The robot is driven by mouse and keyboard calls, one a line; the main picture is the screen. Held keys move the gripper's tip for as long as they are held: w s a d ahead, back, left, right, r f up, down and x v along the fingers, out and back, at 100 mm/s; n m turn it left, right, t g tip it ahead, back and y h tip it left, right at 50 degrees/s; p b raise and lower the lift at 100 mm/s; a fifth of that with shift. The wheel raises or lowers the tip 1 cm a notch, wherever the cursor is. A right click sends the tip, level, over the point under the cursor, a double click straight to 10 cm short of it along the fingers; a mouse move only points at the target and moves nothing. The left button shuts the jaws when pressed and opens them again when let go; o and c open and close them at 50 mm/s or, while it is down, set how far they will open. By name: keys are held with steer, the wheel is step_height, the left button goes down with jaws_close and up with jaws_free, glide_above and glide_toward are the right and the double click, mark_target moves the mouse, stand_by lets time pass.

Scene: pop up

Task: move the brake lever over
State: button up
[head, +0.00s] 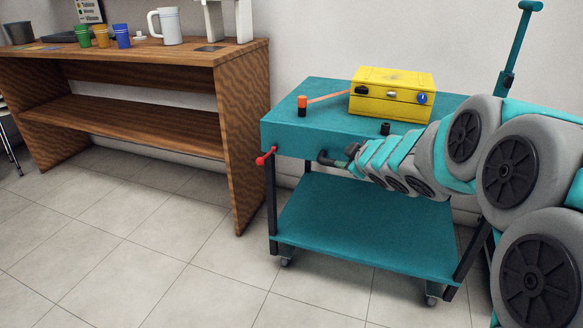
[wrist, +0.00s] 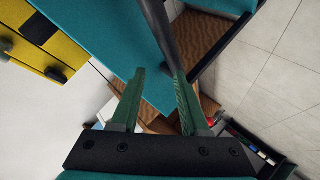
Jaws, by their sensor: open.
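A short lever with a red knob (head: 266,157) sticks out at the front left corner of the teal cart (head: 300,133); it looks like the brake lever. My gripper (head: 342,163) is in front of the cart's front side, to the right of the red knob and apart from it. In the wrist view its two green fingers (wrist: 160,74) are open. A dark bar (wrist: 160,28) runs down from the top of that view to near the right fingertip; whether it touches is unclear. A dark bar end (head: 324,158) also shows beside my gripper in the head view.
A yellow toolbox (head: 391,94) and an orange-and-black item (head: 302,106) sit on the cart top. The lower shelf (head: 360,222) is empty. A wooden table (head: 243,130) with cups stands to the left. Tiled floor (head: 170,260) is clear in front.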

steer(key=w+a+n+y, duration=0.3)
steer(key=a+n+y, duration=0.1)
steer(key=a, duration=0.3)
steer(key=n+g+y, duration=0.4)
steer(key=n+y, duration=0.1)
steer(key=y, duration=0.1)
glide_toward(263, 161)
steer(key=a+f, duration=0.1)
steer(key=b+x, duration=0.2)
steer(key=x, duration=0.6)
steer(key=shift+w, duration=0.25)
steer(key=shift+d+r, duration=0.1)
steer(key=shift+r, duration=0.2)
jaws_close()
